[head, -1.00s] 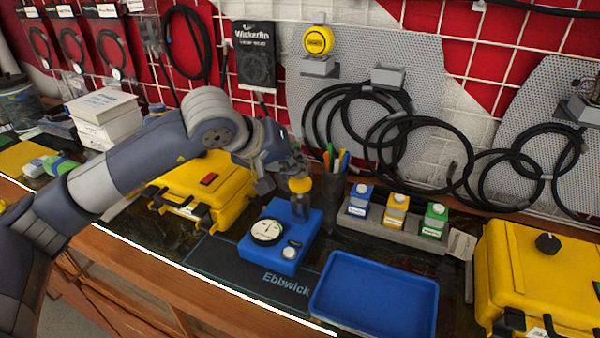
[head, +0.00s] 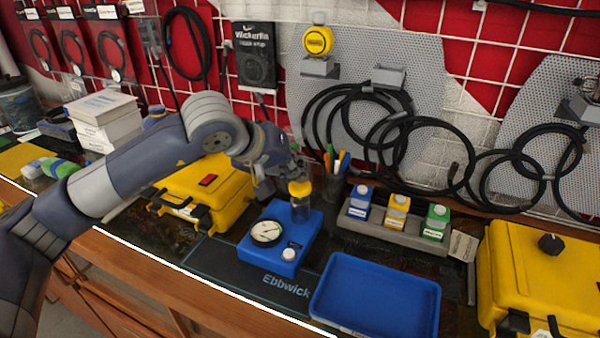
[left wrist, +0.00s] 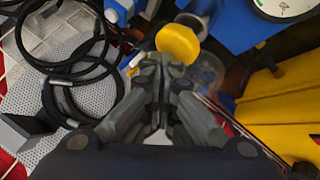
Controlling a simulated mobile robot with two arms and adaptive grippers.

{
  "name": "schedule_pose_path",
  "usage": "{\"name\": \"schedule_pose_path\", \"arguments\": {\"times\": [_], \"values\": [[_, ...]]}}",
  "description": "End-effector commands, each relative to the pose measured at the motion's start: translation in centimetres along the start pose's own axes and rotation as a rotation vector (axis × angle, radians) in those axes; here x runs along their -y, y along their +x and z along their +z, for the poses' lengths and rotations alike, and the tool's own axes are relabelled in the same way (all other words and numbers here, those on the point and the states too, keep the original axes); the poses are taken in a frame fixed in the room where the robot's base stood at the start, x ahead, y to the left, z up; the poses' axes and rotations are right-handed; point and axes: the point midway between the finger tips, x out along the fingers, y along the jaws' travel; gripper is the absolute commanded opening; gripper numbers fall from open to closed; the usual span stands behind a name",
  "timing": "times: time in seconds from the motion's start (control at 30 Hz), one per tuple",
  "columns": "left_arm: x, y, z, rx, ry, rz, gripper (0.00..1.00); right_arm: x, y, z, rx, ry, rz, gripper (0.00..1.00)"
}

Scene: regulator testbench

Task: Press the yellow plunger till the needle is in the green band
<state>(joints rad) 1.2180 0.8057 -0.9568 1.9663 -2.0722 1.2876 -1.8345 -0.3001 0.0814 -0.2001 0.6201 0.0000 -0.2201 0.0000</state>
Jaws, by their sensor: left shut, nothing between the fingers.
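The blue regulator unit (head: 301,242) stands on the dark mat, with a round white gauge (head: 265,233) on its top. Its yellow plunger (head: 300,189) stands upright at the back of the unit. The left wrist view also shows the plunger (left wrist: 178,43) and part of the gauge (left wrist: 287,7), cut by the top edge. The needle and green band are too small to read. My left gripper (head: 295,172) is shut and empty, right by the plunger cap. In the left wrist view its fingertips (left wrist: 165,62) are close beside the cap; I cannot tell whether they touch.
A yellow case (head: 205,188) is left of the unit and another (head: 540,275) is far right. A blue tray (head: 378,295) lies in front at right. A pen cup (head: 334,184) stands close behind the plunger. A rack (head: 390,231) holds small bottles.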

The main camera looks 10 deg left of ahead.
Motion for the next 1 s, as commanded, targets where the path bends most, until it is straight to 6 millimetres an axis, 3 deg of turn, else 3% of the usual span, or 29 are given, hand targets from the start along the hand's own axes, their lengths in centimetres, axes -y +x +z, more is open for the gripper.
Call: {"name": "schedule_pose_path", "arguments": {"times": [0.27, 1.0], "values": [[-0.1, -0.1, 0.0, 0.006, 0.000, -0.004, 0.00, 0.0, -0.2, 0.0, 0.000, 0.000, 0.000, 0.51], [-2.0, -2.7, -2.0, 0.002, 0.000, -0.002, 0.00, 0.0, -1.6, -0.2, 0.000, 0.001, 0.000, 0.51]]}}
